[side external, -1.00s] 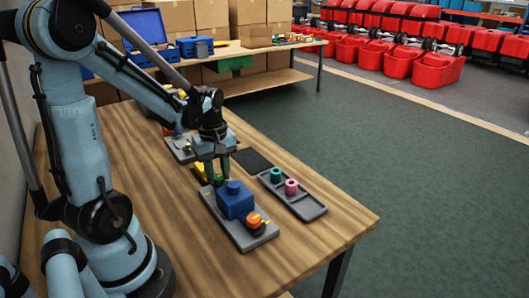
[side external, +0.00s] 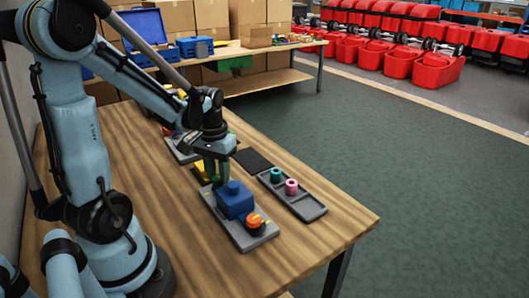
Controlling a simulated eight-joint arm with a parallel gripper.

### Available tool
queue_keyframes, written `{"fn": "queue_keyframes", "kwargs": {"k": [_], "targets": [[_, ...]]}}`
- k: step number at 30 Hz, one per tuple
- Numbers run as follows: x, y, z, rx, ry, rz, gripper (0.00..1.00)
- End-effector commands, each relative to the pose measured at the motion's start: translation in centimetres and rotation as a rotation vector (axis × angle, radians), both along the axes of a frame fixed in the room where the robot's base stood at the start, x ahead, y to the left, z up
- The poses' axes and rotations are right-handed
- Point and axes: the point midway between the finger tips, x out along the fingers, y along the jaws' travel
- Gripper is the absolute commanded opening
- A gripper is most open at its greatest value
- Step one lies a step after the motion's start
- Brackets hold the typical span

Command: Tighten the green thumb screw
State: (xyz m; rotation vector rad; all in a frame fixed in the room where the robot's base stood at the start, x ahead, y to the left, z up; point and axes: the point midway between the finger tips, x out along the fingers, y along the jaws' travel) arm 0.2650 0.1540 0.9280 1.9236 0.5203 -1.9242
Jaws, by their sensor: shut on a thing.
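My gripper (side external: 217,174) points straight down at the far end of a grey base plate (side external: 247,240) on the wooden table. It is shut on the green thumb screw (side external: 218,182), which is small and mostly hidden by the fingers and the blue block. The blue block (side external: 235,201) with a round top stands on the plate just in front of the fingers. An orange knob with a yellow mark (side external: 254,221) sits at the near end of the same plate.
A grey tray (side external: 314,210) to the right holds a teal spool (side external: 276,175) and a pink spool (side external: 291,187). A black mat (side external: 253,160) lies behind it. A yellow part (side external: 203,171) is close left of the fingers. The table's near right is clear.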

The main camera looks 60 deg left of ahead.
Motion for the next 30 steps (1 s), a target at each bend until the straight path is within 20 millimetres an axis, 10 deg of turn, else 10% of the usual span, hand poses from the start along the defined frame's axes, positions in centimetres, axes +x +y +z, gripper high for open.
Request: {"fn": "queue_keyframes", "kwargs": {"k": [30], "targets": [[0.05, -0.01, 0.06, 0.0, 0.0, -0.965, 0.02]]}}
